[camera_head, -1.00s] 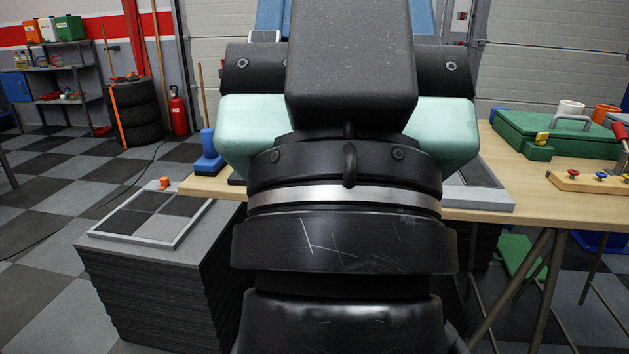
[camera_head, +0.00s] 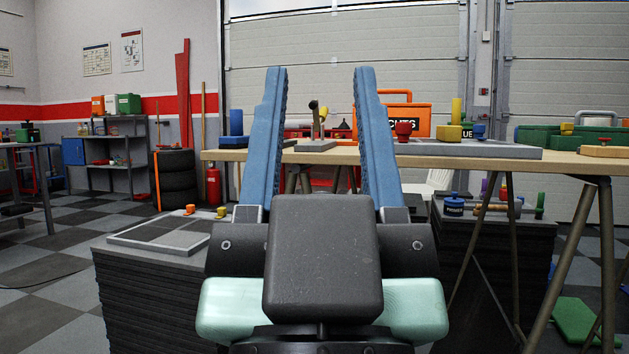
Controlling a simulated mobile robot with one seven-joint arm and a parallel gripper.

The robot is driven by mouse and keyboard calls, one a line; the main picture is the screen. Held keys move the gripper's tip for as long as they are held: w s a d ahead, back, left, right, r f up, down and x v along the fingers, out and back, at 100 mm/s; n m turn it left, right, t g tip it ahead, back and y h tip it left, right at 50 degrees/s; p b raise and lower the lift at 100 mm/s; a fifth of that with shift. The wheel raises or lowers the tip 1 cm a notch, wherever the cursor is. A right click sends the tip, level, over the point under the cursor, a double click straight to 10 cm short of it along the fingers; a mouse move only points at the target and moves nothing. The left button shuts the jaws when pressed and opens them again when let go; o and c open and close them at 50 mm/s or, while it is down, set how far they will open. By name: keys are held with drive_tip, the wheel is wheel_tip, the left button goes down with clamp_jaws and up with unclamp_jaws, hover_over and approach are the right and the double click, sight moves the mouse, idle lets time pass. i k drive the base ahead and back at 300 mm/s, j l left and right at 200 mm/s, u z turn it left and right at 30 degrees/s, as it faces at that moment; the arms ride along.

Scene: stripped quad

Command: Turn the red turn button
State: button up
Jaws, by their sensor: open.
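My gripper (camera_head: 320,72) is open and empty, its two blue fingers pointing up and away in front of the workbench. A red knob-shaped piece (camera_head: 403,131) stands at the grey-framed board on the bench, just right of the right finger. Another small red knob (camera_head: 604,141) sits on a wooden block at the far right edge. I cannot tell for sure which of the two is the red turn button. My gripper touches neither. The lower part of the bench top is seen nearly edge-on, so the boards' surfaces are mostly hidden.
The wooden workbench (camera_head: 575,164) spans the middle and right. On it are a grey-framed board (camera_head: 470,149), a yellow block (camera_head: 447,132), an orange case (camera_head: 397,112) and a green case. A framed panel (camera_head: 160,234) lies on a dark stack at left.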

sight(403, 130)
drive_tip(key=i+l, duration=0.85)
